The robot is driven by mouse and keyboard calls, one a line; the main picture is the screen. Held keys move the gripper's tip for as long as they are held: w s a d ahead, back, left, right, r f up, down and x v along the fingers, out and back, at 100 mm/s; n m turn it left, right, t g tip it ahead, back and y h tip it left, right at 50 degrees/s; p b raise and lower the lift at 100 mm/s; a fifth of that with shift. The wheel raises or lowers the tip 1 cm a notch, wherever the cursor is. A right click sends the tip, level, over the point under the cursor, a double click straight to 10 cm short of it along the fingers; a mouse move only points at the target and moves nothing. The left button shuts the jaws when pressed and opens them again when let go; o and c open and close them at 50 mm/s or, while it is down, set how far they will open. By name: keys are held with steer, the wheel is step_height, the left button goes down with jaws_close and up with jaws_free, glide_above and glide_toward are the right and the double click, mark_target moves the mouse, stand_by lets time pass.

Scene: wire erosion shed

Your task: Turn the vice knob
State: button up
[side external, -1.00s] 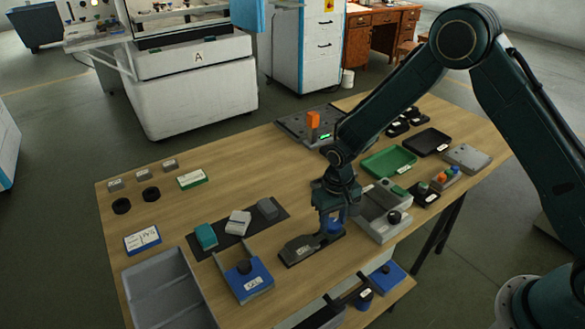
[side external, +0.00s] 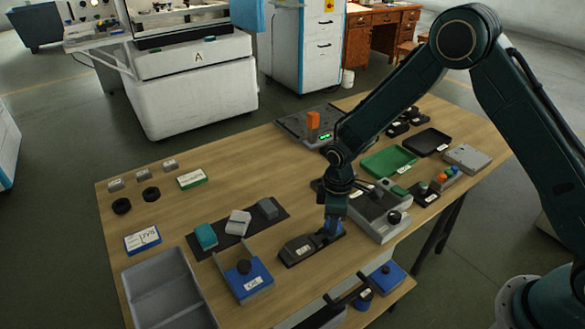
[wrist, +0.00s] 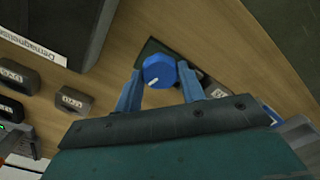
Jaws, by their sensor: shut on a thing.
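The blue vice knob (wrist: 159,72) is round with a white line on its face, seen in the wrist view between the two blue fingers of my gripper (wrist: 159,85). The fingers are shut on its sides. In the side view my gripper (side external: 332,225) points down over the right end of a low dark vice base (side external: 297,250) with a white label. There the knob is mostly hidden by the fingers. The white line on the knob slants in the wrist view.
A grey unit with a black knob (side external: 394,216) stands close on the right. A blue block with a black knob (side external: 249,281) is front left, beside a grey bin (side external: 146,262). A green tray (side external: 388,161) lies behind. Bare wood is left of centre.

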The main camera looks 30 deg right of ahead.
steer(key=shift+n, duration=1.7)
steer(key=o, duration=1)
steer(key=shift+c, duration=0.2)
steer(key=shift+r, duration=0.1)
step_height(320, 180, up, 14)
